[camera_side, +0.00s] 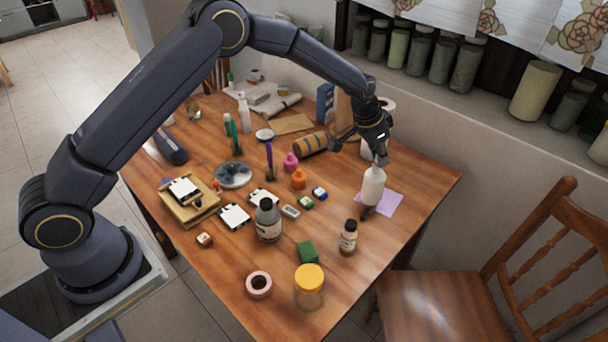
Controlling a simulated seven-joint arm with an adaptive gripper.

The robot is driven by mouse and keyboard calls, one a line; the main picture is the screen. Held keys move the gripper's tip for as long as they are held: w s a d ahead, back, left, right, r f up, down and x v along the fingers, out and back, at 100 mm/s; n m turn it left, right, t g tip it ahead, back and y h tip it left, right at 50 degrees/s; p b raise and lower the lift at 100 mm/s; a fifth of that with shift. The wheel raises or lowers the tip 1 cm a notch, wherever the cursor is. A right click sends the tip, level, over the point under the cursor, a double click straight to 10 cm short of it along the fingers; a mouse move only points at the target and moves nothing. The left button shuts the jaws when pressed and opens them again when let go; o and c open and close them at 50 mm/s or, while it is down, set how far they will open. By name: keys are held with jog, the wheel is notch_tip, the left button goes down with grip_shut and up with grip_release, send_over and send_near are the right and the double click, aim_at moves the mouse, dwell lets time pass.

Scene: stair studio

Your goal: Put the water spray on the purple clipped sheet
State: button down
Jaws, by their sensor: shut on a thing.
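The water spray, a white bottle (373,186), is upright at the right side of the table. My gripper (378,161) points down and is shut on the top of the bottle. The purple sheet (388,203) lies flat on the table, behind and to the right of the bottle's lower part, which covers some of it. A dark clip-like piece (367,213) shows at the sheet's near left edge, by the bottle's base. I cannot tell whether the base touches the sheet or hangs just above it.
A small brown bottle (348,237) stands just in front, and a grey bottle (268,220) farther left. A yellow-lidded jar (308,287) and pink tape roll (259,285) are near the front edge. A wooden chair (500,270) stands at the right. The table's right corner is clear.

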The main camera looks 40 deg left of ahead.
jog(key=shift+f, duration=0.7)
jog(key=c, duration=1.1)
grip_release()
jog(key=shift+c, duration=0.2)
